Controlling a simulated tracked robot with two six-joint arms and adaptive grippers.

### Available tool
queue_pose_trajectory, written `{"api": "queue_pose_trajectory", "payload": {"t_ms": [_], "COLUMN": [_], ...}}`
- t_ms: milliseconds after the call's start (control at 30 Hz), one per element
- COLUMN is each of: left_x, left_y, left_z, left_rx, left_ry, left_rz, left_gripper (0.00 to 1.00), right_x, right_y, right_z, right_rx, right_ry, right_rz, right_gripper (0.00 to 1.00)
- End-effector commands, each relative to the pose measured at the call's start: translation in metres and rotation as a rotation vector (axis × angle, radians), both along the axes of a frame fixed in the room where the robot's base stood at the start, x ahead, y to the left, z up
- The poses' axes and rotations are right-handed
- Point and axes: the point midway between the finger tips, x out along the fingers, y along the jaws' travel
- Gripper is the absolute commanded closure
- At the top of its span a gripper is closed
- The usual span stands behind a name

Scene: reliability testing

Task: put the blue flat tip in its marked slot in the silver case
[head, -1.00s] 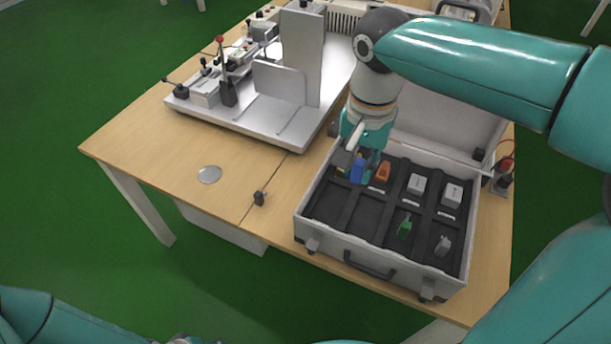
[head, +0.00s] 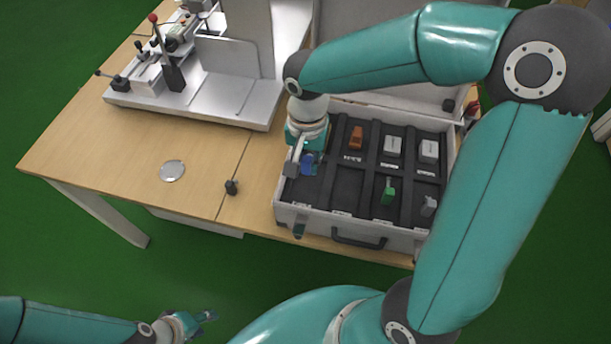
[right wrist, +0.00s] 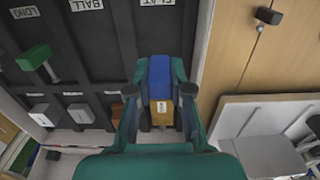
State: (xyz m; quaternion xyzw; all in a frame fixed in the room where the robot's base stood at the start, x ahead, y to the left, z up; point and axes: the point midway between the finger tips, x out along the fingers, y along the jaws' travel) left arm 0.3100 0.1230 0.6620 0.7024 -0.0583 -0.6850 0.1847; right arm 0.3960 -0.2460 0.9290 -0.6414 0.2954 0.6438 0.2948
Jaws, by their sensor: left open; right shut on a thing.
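The silver case (head: 330,223) stands open on the table, with a dark insert. My right gripper (head: 302,168) is over its left column and shut on the blue flat tip (head: 308,160). In the right wrist view, the blue tip (right wrist: 160,72) sits between the two fingers (right wrist: 160,92). The slot label FLAT (right wrist: 158,2) shows at the top edge, in line with the tip. I cannot tell the tip's height above the insert. A yellow piece (right wrist: 162,112) shows between the fingers below the blue tip. My left gripper (head: 205,317) is open and empty at the bottom.
The case also holds an orange piece (head: 356,138), two pale blocks (head: 392,146), a green tip (head: 388,192) and a grey tip (head: 429,206). A metal fixture (head: 220,85) stands behind left. A round disc (head: 172,171) and a small dark part (head: 231,187) lie on the table.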

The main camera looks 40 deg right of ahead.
Motion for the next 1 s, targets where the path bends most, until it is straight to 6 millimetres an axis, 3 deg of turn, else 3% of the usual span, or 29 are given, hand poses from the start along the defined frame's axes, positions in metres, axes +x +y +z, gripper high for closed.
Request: {"api": "queue_pose_trajectory", "payload": {"t_ms": [500, 933, 967, 1000], "left_x": [0.000, 0.000, 0.000, 0.000], "left_y": [0.000, 0.000, 0.000, 0.000], "left_z": [-0.002, -0.006, -0.005, -0.004], "left_rx": [0.000, 0.000, 0.000, 0.000], "left_ry": [0.000, 0.000, 0.000, 0.000], "left_rz": [0.000, 0.000, 0.000, 0.000], "left_gripper": [0.55, 0.55, 0.55, 0.55], "right_x": [-0.001, 0.000, 0.000, 0.000], "right_y": [0.000, -0.001, -0.001, -0.001], "right_z": [-0.056, -0.063, -0.061, -0.061], "right_rx": [0.000, 0.001, 0.001, 0.001], "right_ry": [0.003, -0.001, -0.001, -0.001], "right_rz": [-0.002, -0.002, -0.002, -0.002], "right_gripper": [1.00, 1.00, 0.75, 0.70]}}
